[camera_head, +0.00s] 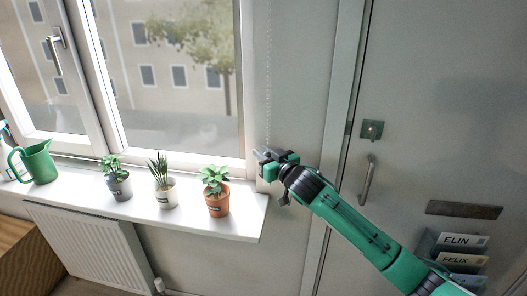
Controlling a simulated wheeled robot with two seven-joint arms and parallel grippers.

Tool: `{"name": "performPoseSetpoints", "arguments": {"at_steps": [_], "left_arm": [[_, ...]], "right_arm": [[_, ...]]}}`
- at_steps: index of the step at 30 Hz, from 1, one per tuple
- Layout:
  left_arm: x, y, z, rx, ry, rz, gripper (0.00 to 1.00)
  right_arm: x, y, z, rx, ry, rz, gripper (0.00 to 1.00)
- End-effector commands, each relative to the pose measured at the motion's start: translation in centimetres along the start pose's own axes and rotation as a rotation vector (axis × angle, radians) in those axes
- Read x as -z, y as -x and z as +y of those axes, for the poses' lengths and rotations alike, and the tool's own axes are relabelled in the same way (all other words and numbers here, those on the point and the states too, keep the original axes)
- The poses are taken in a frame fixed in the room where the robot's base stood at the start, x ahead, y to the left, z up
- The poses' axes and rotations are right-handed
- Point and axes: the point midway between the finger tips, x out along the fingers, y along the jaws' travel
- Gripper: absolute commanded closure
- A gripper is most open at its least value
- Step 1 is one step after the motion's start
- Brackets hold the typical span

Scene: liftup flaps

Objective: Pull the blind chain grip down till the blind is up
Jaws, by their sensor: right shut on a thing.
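The blind chain (268,75) hangs as a thin beaded line down the wall just right of the window. My right gripper (262,155) is at the lower part of this chain, above the right end of the windowsill, and its fingers point left. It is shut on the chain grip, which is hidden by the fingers. The blind itself does not show in the visible part of the window (175,75); the top of the window is cut off. My left gripper is not in view.
Potted plants stand on the white windowsill (245,222), the orange pot (217,205) closest to my gripper. A green watering can (40,163) stands at the left. A radiator (85,245) is below. A door with a handle (367,180) and a letter rack (455,248) are at the right.

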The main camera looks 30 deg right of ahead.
Motion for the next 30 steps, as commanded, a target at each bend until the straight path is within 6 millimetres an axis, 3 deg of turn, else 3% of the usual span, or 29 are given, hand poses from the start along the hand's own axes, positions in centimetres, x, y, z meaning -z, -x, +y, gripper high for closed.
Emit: {"name": "performPoseSetpoints", "arguments": {"at_steps": [1, 10, 11, 12, 23, 30], "left_arm": [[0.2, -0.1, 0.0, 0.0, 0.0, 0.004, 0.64], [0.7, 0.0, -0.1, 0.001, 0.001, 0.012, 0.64], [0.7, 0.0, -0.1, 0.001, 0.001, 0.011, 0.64], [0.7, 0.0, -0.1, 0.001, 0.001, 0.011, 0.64], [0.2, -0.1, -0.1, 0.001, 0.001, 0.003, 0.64], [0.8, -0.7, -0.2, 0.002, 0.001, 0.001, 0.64]], "right_arm": [[-0.7, 0.0, -0.1, 0.001, -0.001, -0.01, 1.0], [-0.9, 0.1, -0.2, 0.002, -0.001, -0.014, 1.0], [-1.0, 0.1, -0.2, 0.002, -0.001, -0.015, 0.75], [-0.9, 0.1, -0.2, 0.002, -0.001, -0.015, 0.71], [-0.6, 0.5, -0.1, 0.001, 0.0, -0.008, 0.71], [-0.8, 3.8, -0.1, 0.002, 0.0, -0.009, 0.71]]}}
